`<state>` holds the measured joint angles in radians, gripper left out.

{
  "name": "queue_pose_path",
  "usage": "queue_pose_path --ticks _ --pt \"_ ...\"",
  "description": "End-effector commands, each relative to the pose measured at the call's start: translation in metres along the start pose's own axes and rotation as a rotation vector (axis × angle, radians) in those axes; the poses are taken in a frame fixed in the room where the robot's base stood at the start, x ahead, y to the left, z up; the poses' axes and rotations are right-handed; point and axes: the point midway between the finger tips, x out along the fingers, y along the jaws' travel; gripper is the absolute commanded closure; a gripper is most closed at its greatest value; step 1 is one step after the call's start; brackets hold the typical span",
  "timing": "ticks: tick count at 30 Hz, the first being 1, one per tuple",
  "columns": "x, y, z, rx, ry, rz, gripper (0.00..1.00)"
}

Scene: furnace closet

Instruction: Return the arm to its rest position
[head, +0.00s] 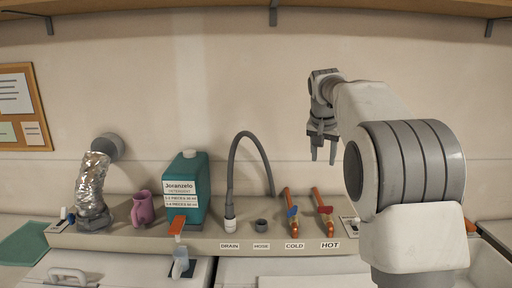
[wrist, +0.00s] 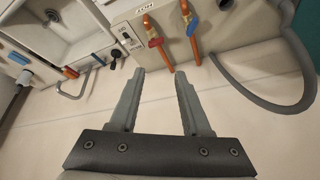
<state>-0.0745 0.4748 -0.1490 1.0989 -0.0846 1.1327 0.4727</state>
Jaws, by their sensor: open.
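My gripper (head: 323,150) hangs from my raised arm in the head view, fingers pointing down, in front of the wall and above the ledge. In the wrist view my gripper (wrist: 157,92) shows two grey fingers spread apart with nothing between them. It is open and empty. In the head view it is clear of the two copper pipes with the blue valve handle (head: 292,212) and the red valve handle (head: 325,210), which stand below it.
A grey hose (head: 233,165) arches up from the ledge (head: 180,237). A teal detergent jug (head: 187,205), a pink mug (head: 143,209) and a foil duct (head: 92,180) stand to its left. A wooden shelf (head: 200,8) runs overhead. The wall space between is free.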

Motion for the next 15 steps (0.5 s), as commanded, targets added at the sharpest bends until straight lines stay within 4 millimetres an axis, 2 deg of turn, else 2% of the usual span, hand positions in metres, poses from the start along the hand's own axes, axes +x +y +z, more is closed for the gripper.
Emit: queue_pose_path --ticks 1,6,11,15 --pt "-0.011 0.007 0.01 -0.011 -0.001 -0.013 0.53" --pt "-0.041 0.027 0.046 -0.059 -0.01 -0.046 0.53" --pt "-0.064 0.046 0.086 -0.109 -0.014 -0.077 0.53" --pt "-0.08 0.062 0.126 -0.156 -0.016 -0.102 0.53"
